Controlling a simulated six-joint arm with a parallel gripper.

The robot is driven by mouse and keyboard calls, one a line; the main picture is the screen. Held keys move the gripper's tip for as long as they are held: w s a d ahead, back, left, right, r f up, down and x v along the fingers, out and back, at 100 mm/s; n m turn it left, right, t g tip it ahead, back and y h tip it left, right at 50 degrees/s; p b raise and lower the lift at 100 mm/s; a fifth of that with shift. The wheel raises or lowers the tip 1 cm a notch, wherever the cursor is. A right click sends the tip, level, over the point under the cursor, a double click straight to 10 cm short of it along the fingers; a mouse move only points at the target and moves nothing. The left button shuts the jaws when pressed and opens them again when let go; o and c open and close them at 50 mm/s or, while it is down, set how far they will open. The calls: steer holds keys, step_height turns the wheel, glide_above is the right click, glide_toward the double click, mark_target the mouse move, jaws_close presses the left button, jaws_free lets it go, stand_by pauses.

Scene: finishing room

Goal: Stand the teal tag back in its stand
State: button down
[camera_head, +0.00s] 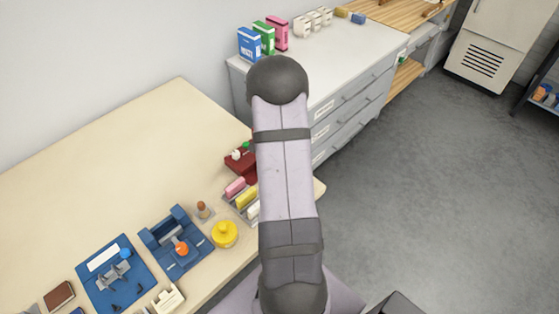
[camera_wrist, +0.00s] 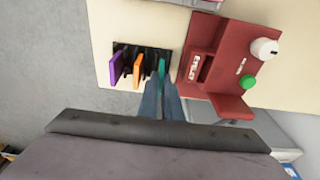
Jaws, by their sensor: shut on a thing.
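In the wrist view, my gripper (camera_wrist: 161,88) is shut on the teal tag (camera_wrist: 162,68), and only a narrow strip of the tag shows between the fingers. The tag is at the right end of a dark slotted stand (camera_wrist: 148,53). I cannot tell whether its lower edge sits in the slot or is just above it. A purple tag (camera_wrist: 116,67) and an orange tag (camera_wrist: 138,71) stand in the same stand to the left. In the head view, my arm hides the gripper, the stand and the tags.
A red device (camera_wrist: 205,55) with a white knob and green button is close right of the stand; part of it shows in the head view (camera_head: 238,160). A tray of pink, yellow and white blocks (camera_head: 240,198), a yellow pot (camera_head: 224,234) and a blue fixture (camera_head: 180,245) stand nearby.

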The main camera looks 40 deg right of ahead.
steer(key=shift+f+b, duration=0.5)
steer(key=shift+f, duration=0.15)
steer(key=c, duration=2.2)
jaws_free()
steer(key=shift+r, duration=0.1)
steer(key=shift+a+r+p, duration=0.3)
steer(key=shift+r+p, duration=0.95)
steer(key=shift+r, duration=0.55)
steer(key=shift+a+r+p, duration=0.25)
steer(key=shift+r+p, duration=0.95)
steer(key=shift+r, duration=0.6)
steer(key=shift+a+r+p, duration=0.3)
steer(key=shift+r+p, duration=0.95)
steer(key=shift+r, duration=0.55)
